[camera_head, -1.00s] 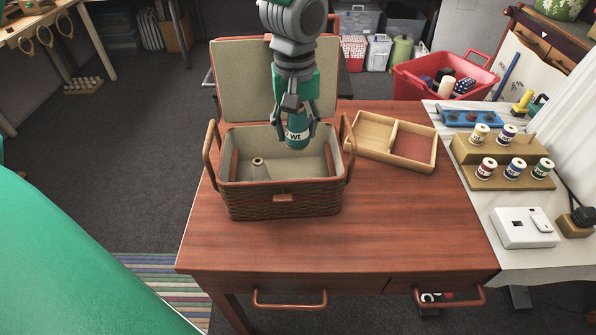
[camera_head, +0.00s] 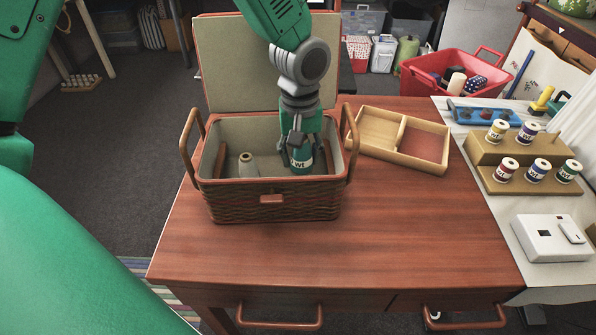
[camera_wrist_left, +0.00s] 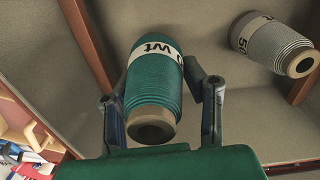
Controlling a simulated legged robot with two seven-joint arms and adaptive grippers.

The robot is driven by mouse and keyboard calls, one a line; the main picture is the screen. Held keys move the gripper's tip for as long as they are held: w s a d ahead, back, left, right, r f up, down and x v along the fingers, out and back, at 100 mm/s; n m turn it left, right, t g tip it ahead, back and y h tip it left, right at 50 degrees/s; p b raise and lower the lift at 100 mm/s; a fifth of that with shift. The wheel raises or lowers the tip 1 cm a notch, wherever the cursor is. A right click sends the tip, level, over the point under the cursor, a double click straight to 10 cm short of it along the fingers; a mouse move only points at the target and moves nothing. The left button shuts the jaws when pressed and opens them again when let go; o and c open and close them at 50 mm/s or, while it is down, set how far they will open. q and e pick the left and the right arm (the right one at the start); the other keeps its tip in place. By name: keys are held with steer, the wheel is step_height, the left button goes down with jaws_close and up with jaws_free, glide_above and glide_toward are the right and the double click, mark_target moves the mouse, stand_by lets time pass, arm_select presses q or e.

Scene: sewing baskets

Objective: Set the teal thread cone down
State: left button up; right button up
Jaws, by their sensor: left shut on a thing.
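The teal thread cone (camera_head: 301,157) has a white label band and is inside the wicker sewing basket (camera_head: 274,207), in its right half. My left gripper (camera_head: 299,143) reaches down into the basket and is shut on the cone. In the left wrist view, the teal cone (camera_wrist_left: 153,82) sits between the two fingers (camera_wrist_left: 163,108), its hollow end towards the camera. I cannot tell whether the cone touches the basket floor. A grey thread cone (camera_head: 248,166) stands in the basket's left half; it also shows in the left wrist view (camera_wrist_left: 268,42). My right gripper is not in view.
The basket lid (camera_head: 236,62) stands open behind. A divided wooden tray (camera_head: 398,151) lies right of the basket. Thread spools stand on a wooden rack (camera_head: 526,179) at the right, near a red bin (camera_head: 419,88). The table front (camera_head: 400,235) is clear.

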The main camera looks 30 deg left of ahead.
mark_target(300, 170)
arm_select(q)
steer(key=shift+a+f, duration=0.2)
steer(key=shift+f, duration=0.6)
step_height(300, 170, down, 2)
steer(key=shift+d+f+b, duration=0.1)
steer(key=shift+f+b, duration=0.1)
steer(key=shift+b, duration=0.3)
steer(key=shift+d+f, duration=0.1)
steer(key=shift+f, duration=0.15)
steer(key=shift+d+r, duration=0.15)
steer(key=o, duration=0.9)
steer(key=shift+o, duration=1.3)
steer(key=shift+a, duration=0.25)
